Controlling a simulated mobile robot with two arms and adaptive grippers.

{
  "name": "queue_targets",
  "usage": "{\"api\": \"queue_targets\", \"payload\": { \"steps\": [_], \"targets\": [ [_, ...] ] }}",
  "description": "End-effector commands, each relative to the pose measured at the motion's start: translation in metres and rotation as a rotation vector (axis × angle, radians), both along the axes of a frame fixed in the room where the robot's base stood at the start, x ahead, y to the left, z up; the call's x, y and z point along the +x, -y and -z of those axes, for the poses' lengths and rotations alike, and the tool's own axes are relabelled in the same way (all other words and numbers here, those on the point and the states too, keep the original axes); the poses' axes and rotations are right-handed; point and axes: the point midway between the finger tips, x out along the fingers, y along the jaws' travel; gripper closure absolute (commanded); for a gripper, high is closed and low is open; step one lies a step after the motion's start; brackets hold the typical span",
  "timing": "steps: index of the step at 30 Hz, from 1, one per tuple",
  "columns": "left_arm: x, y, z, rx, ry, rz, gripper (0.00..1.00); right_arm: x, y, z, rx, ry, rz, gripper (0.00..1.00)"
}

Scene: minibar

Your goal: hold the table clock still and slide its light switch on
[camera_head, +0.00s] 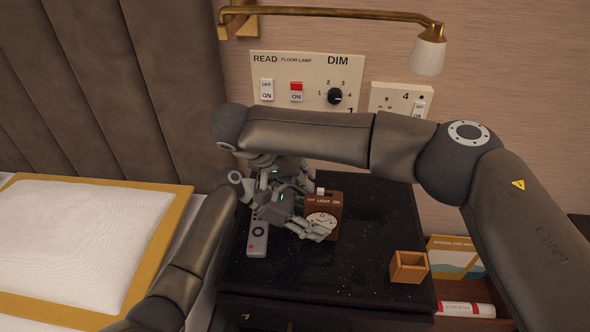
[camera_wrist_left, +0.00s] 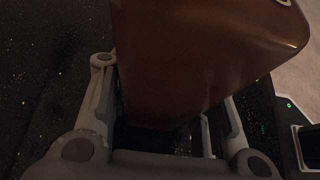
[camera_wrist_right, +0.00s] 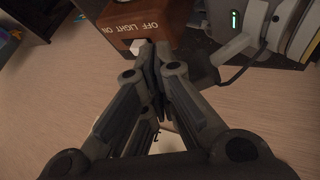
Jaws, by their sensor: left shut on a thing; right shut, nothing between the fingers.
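The table clock (camera_head: 334,205) is a brown block with a pale dial, standing on the black bedside table (camera_head: 370,215). Its top is marked OFF LIGHT ON and carries a white switch (camera_head: 320,191). My left gripper (camera_head: 318,231) is shut on the clock's lower part; the brown body (camera_wrist_left: 200,50) fills the left wrist view between the fingers. My right gripper (camera_wrist_right: 153,52) is shut and empty, its fingertips close beside the white switch (camera_wrist_right: 138,46). I cannot tell whether they touch it. In the head view the right gripper is partly hidden behind my left one.
A grey remote (camera_head: 257,238) lies left of the clock. A small wooden box (camera_head: 408,267) stands at the table's front right. A wall panel (camera_head: 310,72) with switches and a dial is behind. A bed with a white pillow (camera_head: 75,240) is at left.

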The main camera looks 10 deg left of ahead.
Motion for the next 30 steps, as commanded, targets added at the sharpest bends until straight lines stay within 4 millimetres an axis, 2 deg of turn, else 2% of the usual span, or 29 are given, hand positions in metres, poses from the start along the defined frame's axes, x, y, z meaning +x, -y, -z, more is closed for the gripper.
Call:
{"api": "queue_targets", "payload": {
  "steps": [4,14,23,30],
  "targets": [
    [0.0,0.0,0.0,-0.001,0.0,0.0,0.71,0.003,0.003,0.006,0.0,0.0,0.0,1.0],
    [0.0,0.0,0.0,-0.001,0.0,0.0,0.71,0.003,0.004,0.006,0.001,-0.001,0.0,1.0],
    [0.0,0.0,0.0,-0.001,0.001,0.0,0.71,0.002,0.026,0.007,0.001,-0.003,0.001,1.0],
    [0.0,0.0,0.0,-0.001,0.0,-0.001,0.71,0.003,0.026,0.006,-0.001,0.0,0.002,1.0]
  ]
}}
